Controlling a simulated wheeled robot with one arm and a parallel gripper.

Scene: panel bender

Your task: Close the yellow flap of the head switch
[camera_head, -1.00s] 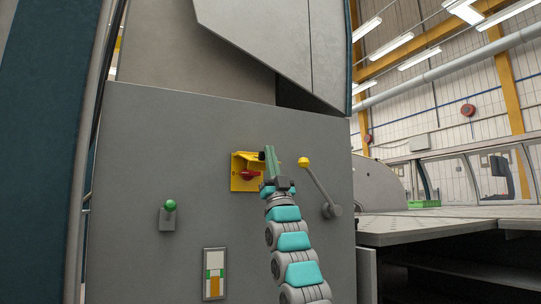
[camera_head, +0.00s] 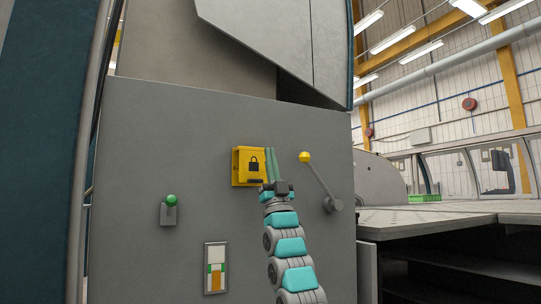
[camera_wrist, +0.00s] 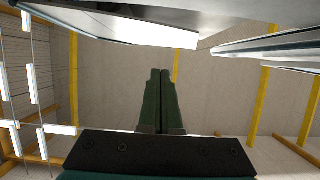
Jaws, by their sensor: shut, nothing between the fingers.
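The yellow head switch box (camera_head: 243,166) is on the grey panel, left of my gripper. Its yellow flap (camera_head: 254,160), marked with a black padlock, now lies over the front and hides the red switch knob. My gripper (camera_head: 271,151) is shut and empty, its green fingers pointing up at the right edge of the flap. Whether the fingers touch the flap cannot be told. The wrist view shows the closed green fingers (camera_wrist: 160,75) side by side with nothing between them; the flap is not seen there.
A lever with a yellow knob (camera_head: 305,157) stands close to the right of my gripper. A green-knobbed switch (camera_head: 171,201) and a small panel with coloured buttons (camera_head: 215,268) are lower left. A flat machine table (camera_head: 450,218) extends at the right.

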